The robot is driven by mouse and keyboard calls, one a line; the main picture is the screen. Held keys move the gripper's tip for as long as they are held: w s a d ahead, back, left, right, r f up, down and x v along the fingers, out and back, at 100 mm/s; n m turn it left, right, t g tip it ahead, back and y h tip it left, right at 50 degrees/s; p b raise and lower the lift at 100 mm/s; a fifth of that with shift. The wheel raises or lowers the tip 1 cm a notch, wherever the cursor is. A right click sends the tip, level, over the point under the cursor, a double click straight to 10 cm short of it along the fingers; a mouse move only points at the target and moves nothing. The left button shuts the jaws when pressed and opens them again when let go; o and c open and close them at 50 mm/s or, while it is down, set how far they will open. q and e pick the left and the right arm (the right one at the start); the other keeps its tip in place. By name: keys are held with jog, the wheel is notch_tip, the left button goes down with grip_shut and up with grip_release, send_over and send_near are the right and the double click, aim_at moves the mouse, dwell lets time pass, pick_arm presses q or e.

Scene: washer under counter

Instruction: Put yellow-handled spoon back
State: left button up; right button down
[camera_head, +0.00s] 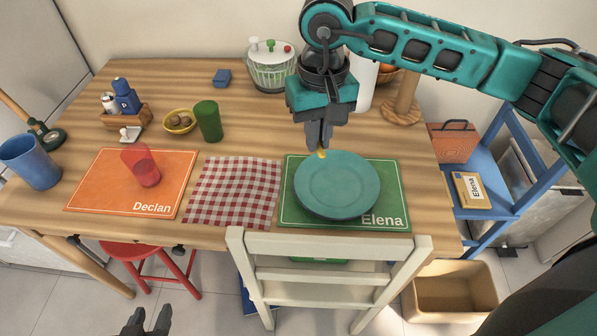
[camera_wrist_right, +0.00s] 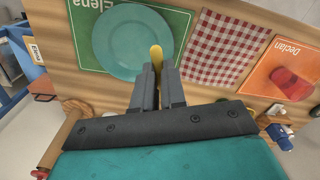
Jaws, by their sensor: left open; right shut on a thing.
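My right gripper (camera_head: 319,146) is shut on the yellow-handled spoon (camera_head: 321,154) at the far edge of the teal plate. Only a short yellow part shows beyond the fingertips; the rest is hidden. The right wrist view shows that yellow part (camera_wrist_right: 156,56) between the fingers (camera_wrist_right: 157,78), beside the plate (camera_wrist_right: 132,42). I cannot tell whether the spoon touches the mat or plate. The teal plate (camera_head: 337,186) lies on the green Elena placemat (camera_head: 293,216). My left gripper (camera_head: 147,321) is open and empty at the bottom, in front of the table.
A red-checked napkin (camera_head: 233,192) lies left of the green mat. An orange Declan placemat (camera_head: 103,183) holds a red cup (camera_head: 141,165). A green cup (camera_head: 208,121) and yellow bowl (camera_head: 179,121) stand behind. A white chair (camera_head: 325,246) is at the front edge.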

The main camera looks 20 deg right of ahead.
jog(key=m, duration=0.4)
jog(key=w+m, duration=0.1)
jog(key=m, duration=0.1)
jog(key=shift+d+r, duration=0.15)
jog(key=shift+d, duration=0.1)
jog(key=w+d+n, duration=0.1)
jog(key=n, duration=1)
jog(key=w+d+r+n, duration=0.1)
jog(key=n, duration=1)
jog(key=w+d+n, duration=0.1)
jog(key=w+n, duration=0.1)
jog(key=n, duration=1)
jog(key=shift+r, duration=0.3)
